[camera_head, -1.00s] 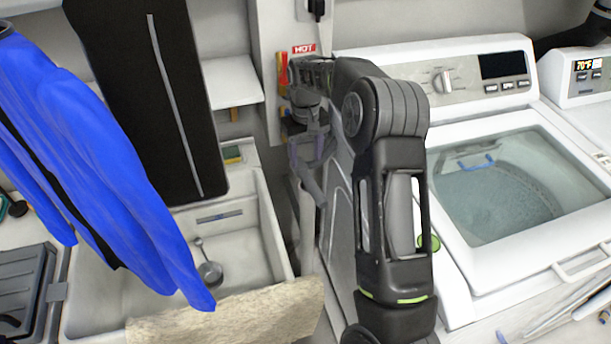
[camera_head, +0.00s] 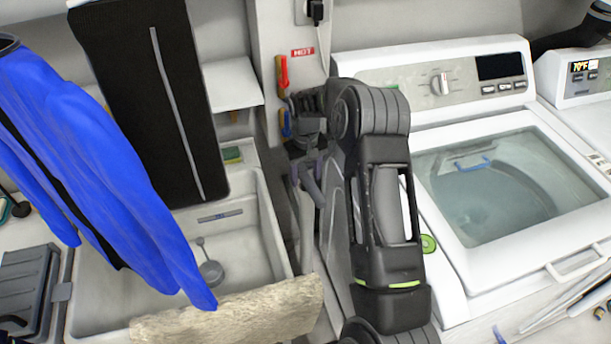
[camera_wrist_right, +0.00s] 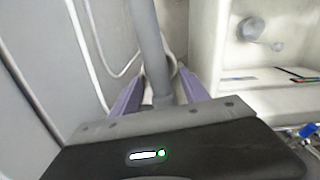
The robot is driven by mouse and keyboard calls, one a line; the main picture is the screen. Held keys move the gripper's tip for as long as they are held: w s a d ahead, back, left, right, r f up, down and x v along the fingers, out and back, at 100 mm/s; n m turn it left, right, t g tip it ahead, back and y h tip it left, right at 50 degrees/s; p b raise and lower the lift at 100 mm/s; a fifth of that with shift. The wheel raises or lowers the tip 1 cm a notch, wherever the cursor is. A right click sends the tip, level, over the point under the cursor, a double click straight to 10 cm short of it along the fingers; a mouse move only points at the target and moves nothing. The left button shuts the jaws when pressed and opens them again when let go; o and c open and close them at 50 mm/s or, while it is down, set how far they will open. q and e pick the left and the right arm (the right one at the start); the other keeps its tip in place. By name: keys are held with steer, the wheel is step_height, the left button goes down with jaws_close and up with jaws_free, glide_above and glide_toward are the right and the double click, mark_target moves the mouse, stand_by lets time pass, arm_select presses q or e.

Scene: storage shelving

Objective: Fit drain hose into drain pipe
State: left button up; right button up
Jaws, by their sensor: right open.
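My right gripper (camera_head: 305,192) reaches down into the narrow gap between the sink and the washer, its purple fingers pointing down. In the right wrist view the gripper (camera_wrist_right: 158,92) is open. A grey tube (camera_wrist_right: 147,40) runs between its fingers; whether they touch it is unclear. It looks like the drain hose or drain pipe, but I cannot tell which. In the head view a light grey upright pipe (camera_head: 306,232) shows below the fingers. The joint between hose and pipe is hidden. My left gripper is out of view.
The washer (camera_head: 437,235) stands right of the gap and the utility sink (camera_head: 276,232) left. Red (camera_head: 283,75) and blue (camera_head: 285,122) valve handles are on the wall behind my wrist. A blue jacket (camera_head: 95,150) hangs at left. Thin white lines (camera_wrist_right: 88,50) run beside the tube.

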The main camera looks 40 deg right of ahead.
steer(key=shift+f, duration=0.1)
steer(key=shift+c, duration=0.4)
jaws_close()
stand_by(0.5)
